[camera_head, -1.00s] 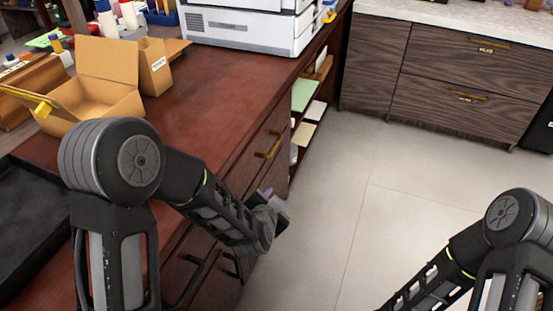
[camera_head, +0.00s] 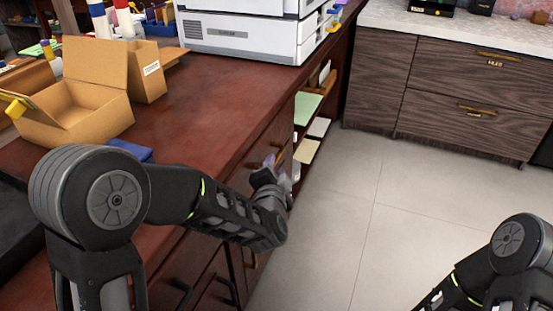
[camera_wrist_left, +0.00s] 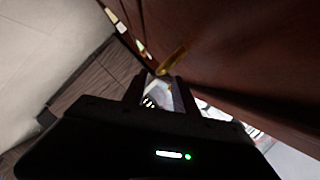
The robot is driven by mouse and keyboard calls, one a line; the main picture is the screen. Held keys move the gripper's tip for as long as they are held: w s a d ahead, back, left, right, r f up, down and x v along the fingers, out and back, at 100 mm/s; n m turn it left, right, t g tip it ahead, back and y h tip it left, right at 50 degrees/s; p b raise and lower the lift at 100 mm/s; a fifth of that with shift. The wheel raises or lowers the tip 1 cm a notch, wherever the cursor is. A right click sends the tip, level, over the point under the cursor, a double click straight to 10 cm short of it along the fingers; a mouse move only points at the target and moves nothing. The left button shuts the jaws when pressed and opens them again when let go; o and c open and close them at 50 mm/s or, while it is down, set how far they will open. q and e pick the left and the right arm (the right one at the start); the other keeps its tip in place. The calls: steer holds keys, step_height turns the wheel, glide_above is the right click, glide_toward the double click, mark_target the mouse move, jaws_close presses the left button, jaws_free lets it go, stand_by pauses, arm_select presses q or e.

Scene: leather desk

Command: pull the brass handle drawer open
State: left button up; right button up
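The brass handle (camera_wrist_left: 174,60) is on the dark red-brown wooden drawer front (camera_wrist_left: 240,50) in the left wrist view. It lies just beyond my fingertips, near the right finger. I cannot tell whether they touch. In the head view the desk drawer front (camera_head: 257,152) looks closed, and my gripper partly hides the handle area. My left gripper (camera_head: 264,176) is beside that front; in the left wrist view (camera_wrist_left: 160,86) its two fingers are apart with nothing visible held between them. My right arm shows at the lower right of the head view, but its gripper is out of frame.
An open cardboard box (camera_head: 75,105) and a white printer (camera_head: 245,35) stand on the desk (camera_head: 190,115). Open shelves (camera_head: 310,125) adjoin the drawers. Grey wooden cabinets (camera_head: 460,95) with brass handles stand across the room. The tiled floor (camera_head: 345,220) between is clear.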

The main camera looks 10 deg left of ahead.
mark_target(276, 161)
arm_select(q)
steer(key=b+x, duration=0.1)
steer(key=x, duration=0.5)
steer(key=shift+w, duration=0.1)
jaws_close()
stand_by(1.3)
